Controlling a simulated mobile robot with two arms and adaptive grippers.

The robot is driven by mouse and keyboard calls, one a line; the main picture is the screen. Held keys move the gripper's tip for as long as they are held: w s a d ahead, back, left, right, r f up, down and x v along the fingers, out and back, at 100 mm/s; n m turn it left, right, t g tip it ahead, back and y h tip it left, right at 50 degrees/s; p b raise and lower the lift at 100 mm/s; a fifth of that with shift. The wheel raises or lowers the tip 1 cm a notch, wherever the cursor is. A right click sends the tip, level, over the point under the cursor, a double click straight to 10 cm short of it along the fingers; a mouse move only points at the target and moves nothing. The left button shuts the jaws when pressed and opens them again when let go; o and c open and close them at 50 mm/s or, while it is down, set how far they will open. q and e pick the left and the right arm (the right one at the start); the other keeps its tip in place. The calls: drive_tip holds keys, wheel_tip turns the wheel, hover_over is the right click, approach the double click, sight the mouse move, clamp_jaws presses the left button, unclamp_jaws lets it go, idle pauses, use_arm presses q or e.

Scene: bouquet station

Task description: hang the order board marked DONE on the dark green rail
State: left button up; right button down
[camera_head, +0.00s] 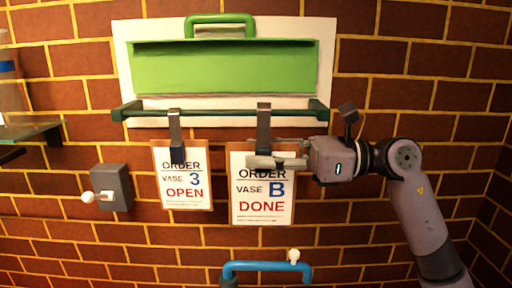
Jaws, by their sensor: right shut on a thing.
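The DONE order board (262,205) is a framed white card reading "ORDER VASE B DONE". Its dark hook (264,125) reaches up across the dark green rail (220,113); I cannot tell whether it rests on the rail. My right gripper (264,155) comes in from the right and is shut on the DONE board at its top, by the lower end of the hook. My left gripper is not in view.
A bright green bin or panel with a handle (222,68) is above the rail. A grey wall box with a white knob (113,188) is at left, below a glass shelf (28,131). A blue handle (266,266) is below the boards. The wall is brick.

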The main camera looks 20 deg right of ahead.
drive_tip(key=shift+w, duration=0.35)
drive_tip(key=shift+d+r+p, duration=0.25)
drive_tip(key=shift+r+p, duration=0.1)
drive_tip(key=shift+p, duration=0.1)
drive_tip(key=shift+w+d, duration=0.1)
drive_tip(key=shift+w, duration=0.15)
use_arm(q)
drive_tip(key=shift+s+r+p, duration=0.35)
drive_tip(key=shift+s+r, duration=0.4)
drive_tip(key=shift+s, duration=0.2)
use_arm(e)
drive_tip(key=w+d+f, duration=0.1)
drive_tip(key=w+f, duration=0.1)
drive_tip(key=w, duration=0.5)
drive_tip(key=shift+d+f, duration=0.35)
drive_tip(key=shift+f, duration=0.05)
drive_tip(key=shift+s, duration=0.1)
drive_tip(key=c, duration=1.3)
unclamp_jaws()
